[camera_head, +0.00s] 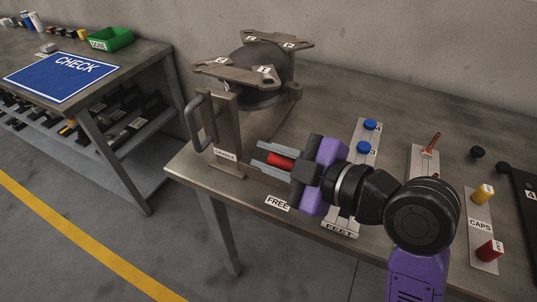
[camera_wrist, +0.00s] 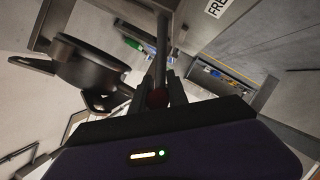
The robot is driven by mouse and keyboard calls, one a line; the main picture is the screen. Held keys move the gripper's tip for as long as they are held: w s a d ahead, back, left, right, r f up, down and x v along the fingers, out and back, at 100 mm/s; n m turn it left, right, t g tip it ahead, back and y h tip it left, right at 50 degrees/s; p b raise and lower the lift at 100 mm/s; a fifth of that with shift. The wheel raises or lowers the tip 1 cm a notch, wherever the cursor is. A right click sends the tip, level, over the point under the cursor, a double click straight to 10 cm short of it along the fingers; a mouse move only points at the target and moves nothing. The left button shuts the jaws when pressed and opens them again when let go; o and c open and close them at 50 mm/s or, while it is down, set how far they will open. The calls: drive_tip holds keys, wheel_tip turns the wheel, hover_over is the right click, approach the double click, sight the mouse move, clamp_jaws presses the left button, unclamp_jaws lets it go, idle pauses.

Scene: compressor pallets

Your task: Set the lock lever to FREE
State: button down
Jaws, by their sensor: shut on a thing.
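My gripper (camera_head: 262,156) is shut on the red grip of the lock lever (camera_head: 281,162), beside the cradle (camera_head: 229,130). In the wrist view the gripper's fingers (camera_wrist: 162,88) close around the red knob (camera_wrist: 157,97), and a grey rod runs away from it. The white FREE label (camera_head: 277,203) is on the table's front edge, below and close to the gripper in the head view. It also shows at the top of the wrist view (camera_wrist: 216,7). The lever's pivot is not clear to see.
A dark round compressor (camera_head: 262,88) with flat metal brackets sits in the cradle. A strip with blue feet (camera_head: 366,147) lies behind my gripper, and a CAPS strip (camera_head: 481,235) is at right. A side table with a blue CHECK mat (camera_head: 62,75) and green bin (camera_head: 110,39) stands at left.

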drive_tip(key=shift+f, duration=0.1)
drive_tip(key=c, duration=1.3)
unclamp_jaws()
drive_tip(key=v, duration=0.8)
